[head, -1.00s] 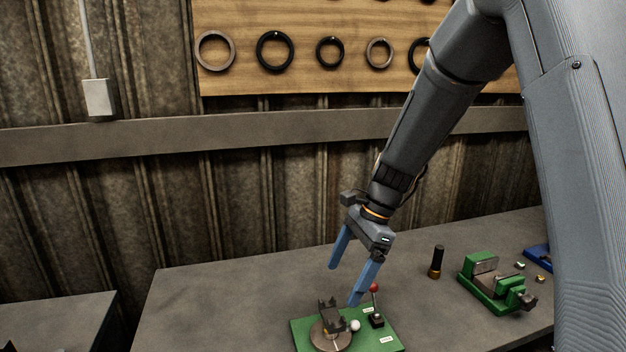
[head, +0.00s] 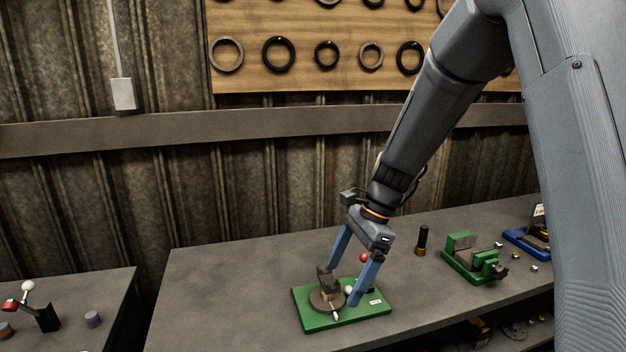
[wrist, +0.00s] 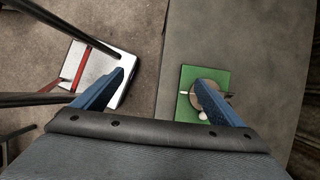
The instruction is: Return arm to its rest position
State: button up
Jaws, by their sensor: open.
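My gripper (head: 347,270) is open, with two blue fingers pointing down and nothing between them. In the head view it hangs in front of the green-based fixture (head: 312,317), with the right finger overlapping part of it. The fixture carries a round disc, a dark jaw piece, a red-knobbed lever and a white ball. In the wrist view the blue fingers (wrist: 165,95) are spread wide. The right finger covers part of the green fixture (wrist: 188,108) there. I cannot tell the exact height of the fingers above the bench.
The grey bench (head: 220,280) is clear left of the fixture. A dark cylinder (head: 422,240), a green vise (head: 468,262) and a blue-based device (head: 522,240) stand to the right. Another table (head: 90,290) is at left. A white-topped, red-barred object (wrist: 95,75) stands below in the wrist view.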

jog(key=s+d+f+n+t+h+b, duration=0.2)
jog(key=s+d+f+n+h+b, duration=0.2)
jog(key=s+d+f+n+b, duration=0.6)
jog(key=s+d+f+n, duration=0.2)
jog(key=s+n, duration=0.1)
jog(key=n, duration=0.1)
jog(key=shift+n+t, duration=0.3)
jog(key=shift+n, duration=0.1)
